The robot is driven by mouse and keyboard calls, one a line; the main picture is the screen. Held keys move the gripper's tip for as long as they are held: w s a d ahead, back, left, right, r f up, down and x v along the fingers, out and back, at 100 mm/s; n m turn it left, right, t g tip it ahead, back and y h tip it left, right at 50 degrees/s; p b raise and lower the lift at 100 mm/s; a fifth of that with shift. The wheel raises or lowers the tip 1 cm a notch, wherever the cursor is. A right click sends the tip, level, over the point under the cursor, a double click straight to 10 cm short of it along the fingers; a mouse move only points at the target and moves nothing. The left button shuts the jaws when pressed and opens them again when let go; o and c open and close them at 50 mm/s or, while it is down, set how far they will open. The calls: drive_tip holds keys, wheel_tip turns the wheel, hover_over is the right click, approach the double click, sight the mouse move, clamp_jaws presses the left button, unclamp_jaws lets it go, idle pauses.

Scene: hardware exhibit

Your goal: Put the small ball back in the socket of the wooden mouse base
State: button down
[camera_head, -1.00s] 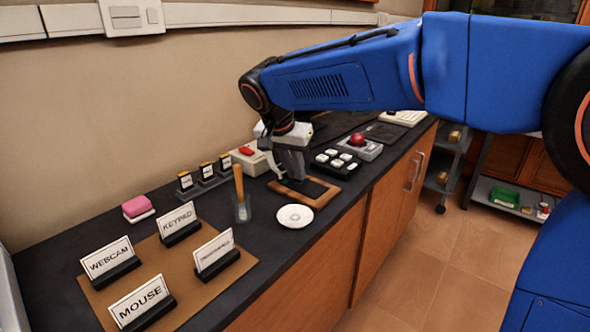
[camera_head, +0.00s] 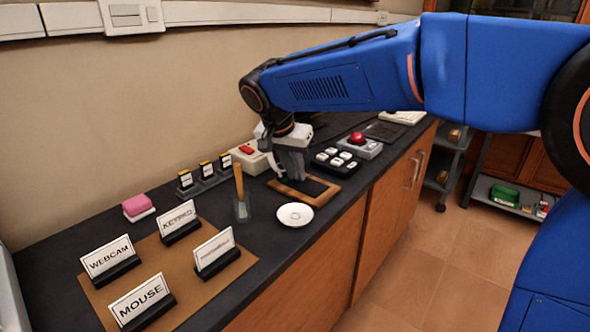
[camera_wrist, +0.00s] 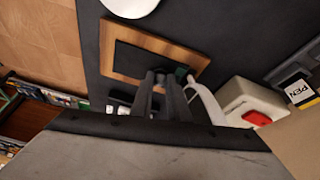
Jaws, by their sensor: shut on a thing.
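A wood-framed tray with a dark inset (camera_head: 325,195) lies flat on the black counter; it also shows in the wrist view (camera_wrist: 125,66). My gripper (camera_head: 297,178) points down over its back left part. In the wrist view, my gripper's fingers (camera_wrist: 168,75) are close together above the tray's edge. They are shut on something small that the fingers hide. A small dark greenish bit (camera_wrist: 182,72) shows beside the fingertips. I cannot make out the small ball or the wooden mouse base's socket in either view.
A white round dish (camera_head: 295,215) lies in front of the tray. A glass with a wooden stick (camera_head: 241,205) stands left. A beige box with a red button (camera_head: 249,157), a black keypad (camera_head: 336,161) and a red-ball device (camera_head: 359,146) stand close around. Label cards occupy the near-left mat (camera_head: 190,270).

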idle(0.3)
drive_tip(key=c, duration=1.2)
unclamp_jaws()
drive_tip(key=shift+r, duration=3.5)
